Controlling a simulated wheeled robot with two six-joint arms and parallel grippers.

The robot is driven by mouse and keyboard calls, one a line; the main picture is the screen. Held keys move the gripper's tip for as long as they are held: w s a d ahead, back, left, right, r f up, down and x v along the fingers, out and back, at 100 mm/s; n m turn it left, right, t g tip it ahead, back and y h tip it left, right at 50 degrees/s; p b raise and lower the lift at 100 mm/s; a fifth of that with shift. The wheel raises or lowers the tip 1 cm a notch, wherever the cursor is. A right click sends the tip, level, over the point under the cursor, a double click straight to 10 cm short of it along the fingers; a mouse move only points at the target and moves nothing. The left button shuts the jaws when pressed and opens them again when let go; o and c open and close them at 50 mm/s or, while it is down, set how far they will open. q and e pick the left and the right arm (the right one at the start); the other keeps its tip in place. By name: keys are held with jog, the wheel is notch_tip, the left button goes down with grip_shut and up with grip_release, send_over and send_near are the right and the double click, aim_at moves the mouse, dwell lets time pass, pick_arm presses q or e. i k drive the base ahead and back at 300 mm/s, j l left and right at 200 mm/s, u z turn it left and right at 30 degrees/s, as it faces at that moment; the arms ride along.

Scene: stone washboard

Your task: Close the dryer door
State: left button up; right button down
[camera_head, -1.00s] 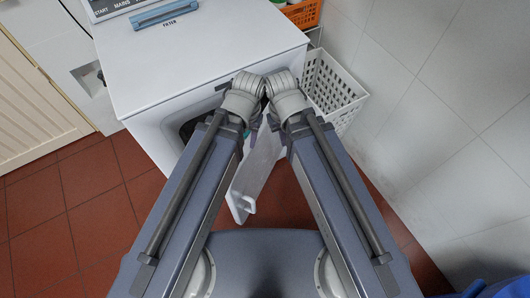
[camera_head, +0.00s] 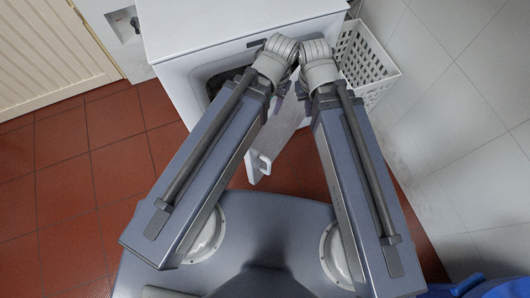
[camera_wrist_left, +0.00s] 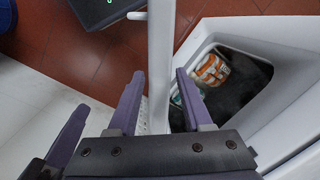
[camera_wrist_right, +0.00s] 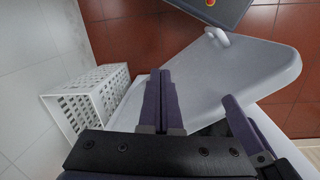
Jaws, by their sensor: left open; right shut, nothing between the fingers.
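The white dryer (camera_head: 215,27) stands ahead with its front opening uncovered. Its white door (camera_head: 284,123) stands open, swung out toward me, with a white handle (camera_head: 258,166) at its outer end. In the left wrist view the door (camera_wrist_left: 160,45) appears edge-on between the spread fingers of my open left gripper (camera_wrist_left: 160,74); I cannot tell if they touch it. My right gripper (camera_wrist_right: 161,73) is shut and empty beside the door's broad face (camera_wrist_right: 225,75); contact is unclear. In the head view my wrists hide most of both grippers.
A white perforated basket (camera_head: 366,58) stands right of the dryer, by the tiled wall (camera_head: 470,80). Orange-and-white laundry (camera_wrist_left: 211,70) lies inside the drum. A beige slatted door (camera_head: 50,45) is at the left. The red tiled floor (camera_head: 65,170) at left is clear.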

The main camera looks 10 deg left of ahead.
aim_at(273, 136)
jog(key=k, duration=0.5)
jog(key=k+j+z, duration=0.2)
jog(key=k+j, duration=0.3)
jog(key=j, duration=0.1)
